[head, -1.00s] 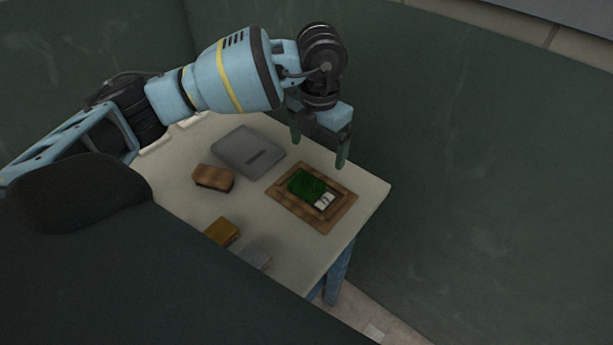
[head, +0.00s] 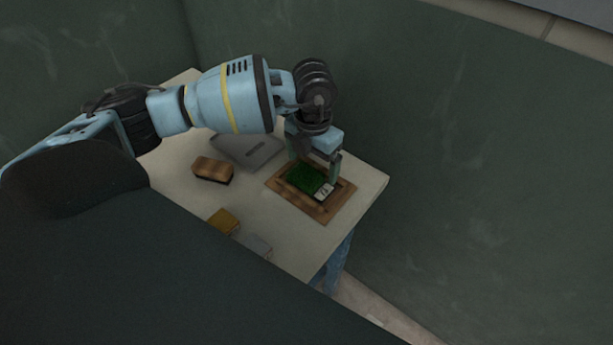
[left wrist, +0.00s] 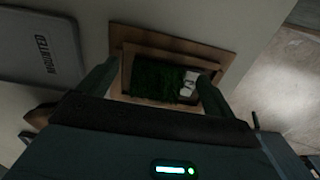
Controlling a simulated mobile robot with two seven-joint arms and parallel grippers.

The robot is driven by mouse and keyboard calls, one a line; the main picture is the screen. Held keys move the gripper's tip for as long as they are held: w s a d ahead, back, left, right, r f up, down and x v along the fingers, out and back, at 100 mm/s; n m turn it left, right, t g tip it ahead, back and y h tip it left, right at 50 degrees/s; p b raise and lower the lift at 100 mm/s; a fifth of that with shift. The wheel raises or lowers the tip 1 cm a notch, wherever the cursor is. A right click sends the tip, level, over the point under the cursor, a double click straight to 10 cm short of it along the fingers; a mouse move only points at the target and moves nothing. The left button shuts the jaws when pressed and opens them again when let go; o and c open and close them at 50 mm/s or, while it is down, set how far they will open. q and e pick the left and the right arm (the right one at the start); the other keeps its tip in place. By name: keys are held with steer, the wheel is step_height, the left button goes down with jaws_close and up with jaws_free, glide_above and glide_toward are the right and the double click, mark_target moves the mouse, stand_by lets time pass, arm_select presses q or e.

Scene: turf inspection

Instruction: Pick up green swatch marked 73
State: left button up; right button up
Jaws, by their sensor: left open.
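The green swatch (head: 304,179) is a small turf-like piece with a white label at one end, lying on a brown wooden tray (head: 332,208) on the table. The label's marking is too small to read. My left gripper (head: 313,174) is just above the swatch, pointing down, with its fingers apart. In the left wrist view the swatch (left wrist: 154,80) lies between the two open fingers of my left gripper (left wrist: 158,92), inside the tray's frame (left wrist: 222,57). I cannot tell whether the fingers touch it. My right gripper is not in view.
A grey flat case (head: 240,150) lies behind a brown block (head: 213,170). A yellowish block (head: 223,221) and a grey block (head: 254,246) sit near the front edge. The pale table (head: 285,228) is clear between these and the tray. Dark green walls stand behind.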

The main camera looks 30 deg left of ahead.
mark_target(312, 170)
arm_select(q)
steer(key=shift+f, duration=0.3)
steer(key=c, duration=1.1)
steer(key=shift+r, duration=0.1)
steer(key=shift+r, duration=0.4)
steer(key=r, duration=0.2)
steer(key=shift+s+d+r, duration=0.1)
steer(key=shift+s+r, duration=0.15)
steer(key=shift+r, duration=0.05)
steer(key=s+d, duration=0.1)
steer(key=s, duration=0.4)
steer(key=s+d+r, duration=0.1)
steer(key=s, duration=0.4)
steer(key=s+d, duration=0.1)
steer(key=s, duration=0.4)
steer(key=shift+d+r, duration=0.25)
steer(key=shift+d, duration=0.05)
